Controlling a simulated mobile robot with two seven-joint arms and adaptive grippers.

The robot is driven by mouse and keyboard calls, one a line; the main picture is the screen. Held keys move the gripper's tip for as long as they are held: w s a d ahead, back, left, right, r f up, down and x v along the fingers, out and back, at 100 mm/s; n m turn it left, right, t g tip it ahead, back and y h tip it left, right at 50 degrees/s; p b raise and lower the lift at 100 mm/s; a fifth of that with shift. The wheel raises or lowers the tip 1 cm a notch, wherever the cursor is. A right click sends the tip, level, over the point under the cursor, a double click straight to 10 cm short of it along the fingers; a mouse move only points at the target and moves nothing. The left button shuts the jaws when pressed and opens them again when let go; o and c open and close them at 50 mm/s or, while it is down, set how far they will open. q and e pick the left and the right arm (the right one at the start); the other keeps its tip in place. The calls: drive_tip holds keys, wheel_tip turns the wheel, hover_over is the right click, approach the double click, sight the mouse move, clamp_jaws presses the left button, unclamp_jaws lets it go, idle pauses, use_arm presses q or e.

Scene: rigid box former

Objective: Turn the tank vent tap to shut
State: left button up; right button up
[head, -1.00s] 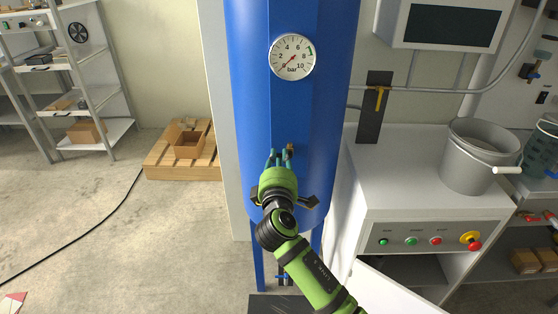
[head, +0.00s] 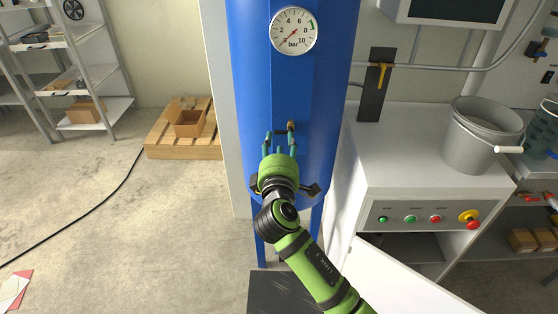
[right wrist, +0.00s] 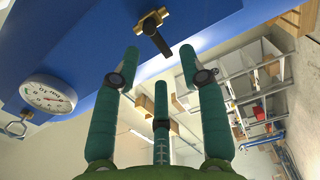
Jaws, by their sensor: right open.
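The blue tank (head: 300,90) stands in the middle of the head view. Its vent tap shows as a small brass fitting (head: 291,126) on the tank front below the gauge. In the right wrist view the tap has a brass body (right wrist: 152,20) and a dark lever (right wrist: 158,42) that sticks out from it. My right gripper (head: 280,136) is just below and left of the tap. Its three teal fingers are spread, and in the right wrist view the gripper (right wrist: 159,62) is empty, with the lever ahead of the fingertips and apart from them. My left gripper is out of view.
A round pressure gauge (head: 295,31) sits above the tap. On the right are a grey cabinet (head: 425,172) with buttons, a bucket (head: 480,135) and a yellow-handled wall valve (head: 382,75). A pallet (head: 180,145) with a cardboard box stands at the left.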

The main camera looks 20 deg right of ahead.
drive_tip(key=v, duration=0.8)
drive_tip(key=shift+s, duration=0.35)
drive_tip(key=shift+a+r, duration=0.1)
